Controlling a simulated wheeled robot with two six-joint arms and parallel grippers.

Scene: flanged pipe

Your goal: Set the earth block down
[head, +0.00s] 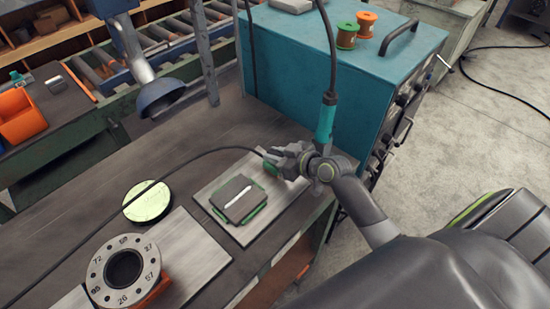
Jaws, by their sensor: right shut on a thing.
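My right gripper (275,163) is shut on the earth block, which is mostly hidden between the fingers. A dark cable (205,151) runs from the left, over the bench, and ends at the fingertips. The gripper is over the right edge of a grey metal plate (257,228), beside a dark square pad (228,208) with green edges and a white stick on top. I cannot tell whether the block touches the plate. The pipe flange (98,275), with numbers round its ring, stands at the lower left. My left gripper is not in view.
A teal machine (282,65) stands behind, with orange and green spools (347,36) on top. A teal handle (326,121) on a cable is upright by my wrist. A pale green disc (148,203) lies on the bench.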

